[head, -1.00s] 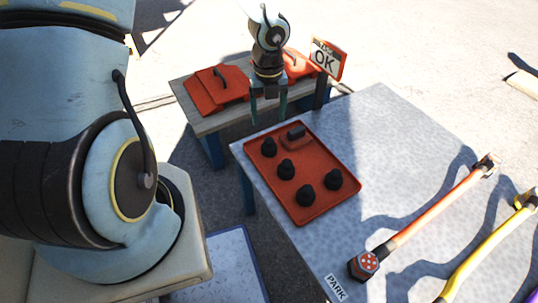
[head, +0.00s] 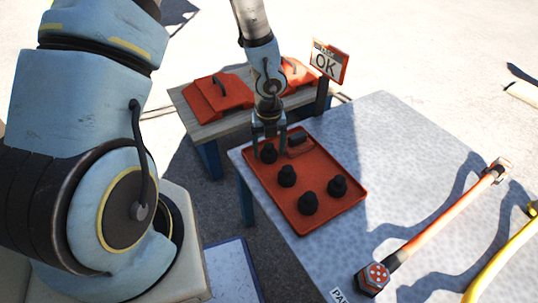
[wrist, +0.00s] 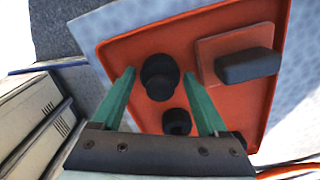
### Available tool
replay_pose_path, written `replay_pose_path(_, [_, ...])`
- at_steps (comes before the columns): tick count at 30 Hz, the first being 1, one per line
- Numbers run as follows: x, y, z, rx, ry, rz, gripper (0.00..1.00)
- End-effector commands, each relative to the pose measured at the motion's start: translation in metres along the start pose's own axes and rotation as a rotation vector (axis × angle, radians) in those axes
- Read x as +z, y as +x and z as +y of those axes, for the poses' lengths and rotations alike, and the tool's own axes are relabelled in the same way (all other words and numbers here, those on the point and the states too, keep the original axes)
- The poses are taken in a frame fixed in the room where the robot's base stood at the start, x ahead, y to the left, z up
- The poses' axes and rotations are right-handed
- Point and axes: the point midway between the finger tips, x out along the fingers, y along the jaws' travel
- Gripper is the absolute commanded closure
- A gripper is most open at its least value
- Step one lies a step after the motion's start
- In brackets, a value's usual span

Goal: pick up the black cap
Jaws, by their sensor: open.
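Several black caps stand on a red tray (head: 317,218) on the grey table. My gripper (head: 268,152) is open over the tray's far-left corner, at the black cap (head: 269,154) there. In the wrist view that cap (wrist: 160,78) lies between my two green fingers, with one finger on each side and no clear contact. How far down the fingers reach beside it is hard to tell. A second cap (wrist: 176,121) shows closer to the gripper's base in the wrist view. Other caps (head: 287,176) stand nearer the tray's front in the head view.
A red block with a black handle (wrist: 247,66) sits on the tray right beside the cap. Behind stands a bench with red lidded boxes (head: 217,97) and an OK sign (head: 328,63).

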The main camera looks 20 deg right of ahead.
Motion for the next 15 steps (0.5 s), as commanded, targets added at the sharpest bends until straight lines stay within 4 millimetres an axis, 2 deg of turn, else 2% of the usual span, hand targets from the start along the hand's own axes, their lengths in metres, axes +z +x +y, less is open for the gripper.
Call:
replay_pose_path(6, [0.0002,-0.0004,-0.0003,-0.001,0.0,0.0,0.26])
replay_pose_path(15, [0.0002,-0.0005,-0.0003,-0.001,0.0,0.0,0.6])
